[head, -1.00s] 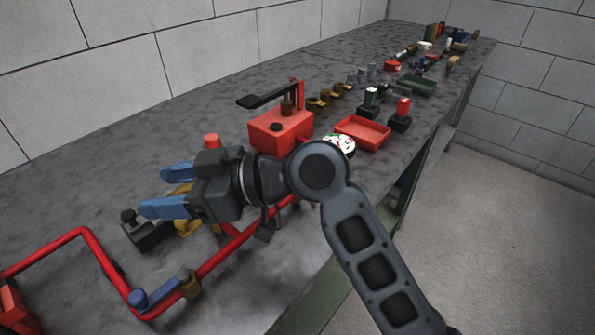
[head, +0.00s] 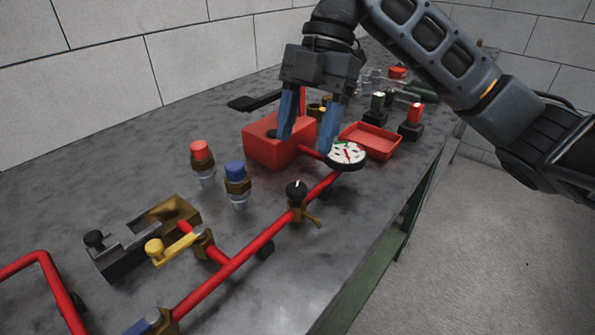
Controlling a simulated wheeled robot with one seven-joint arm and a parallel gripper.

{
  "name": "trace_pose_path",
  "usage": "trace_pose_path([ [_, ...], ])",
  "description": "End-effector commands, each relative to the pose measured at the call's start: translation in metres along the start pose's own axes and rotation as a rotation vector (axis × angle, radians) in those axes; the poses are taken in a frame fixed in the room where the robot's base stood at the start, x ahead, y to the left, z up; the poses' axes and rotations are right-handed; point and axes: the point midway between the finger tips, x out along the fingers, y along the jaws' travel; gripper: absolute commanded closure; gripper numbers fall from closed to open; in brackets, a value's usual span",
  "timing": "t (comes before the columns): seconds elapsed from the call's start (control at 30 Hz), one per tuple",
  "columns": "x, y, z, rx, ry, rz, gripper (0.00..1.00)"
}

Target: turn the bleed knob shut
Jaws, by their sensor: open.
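The bleed knob (head: 297,189) is a small black round knob with a white mark. It sits on a brass fitting with a small spout (head: 311,217) on the red pipe (head: 262,240), near the middle of the head view. My gripper (head: 305,142) points down with its two blue fingers apart and nothing between them. It appears above and behind the knob in the picture, in front of the red tank and left of the gauge. It is apart from the knob, and nothing hides the knob.
A white dial gauge (head: 346,155) stands on the pipe close to my right finger. A red tank (head: 262,150) is behind. Red-capped (head: 202,160) and blue-capped (head: 236,178) fittings stand left of the knob, with a yellow-handled valve (head: 170,247) nearer. The table's right edge is close.

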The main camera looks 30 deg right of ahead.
Motion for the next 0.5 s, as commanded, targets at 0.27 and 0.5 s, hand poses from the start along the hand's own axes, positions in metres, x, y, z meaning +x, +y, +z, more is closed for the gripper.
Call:
trace_pose_path([
  [0.27,0.020,-0.005,0.004,-0.005,-0.009,-0.020,0.39],
  [0.5,0.057,-0.005,0.004,-0.004,-0.009,-0.017,0.39],
])
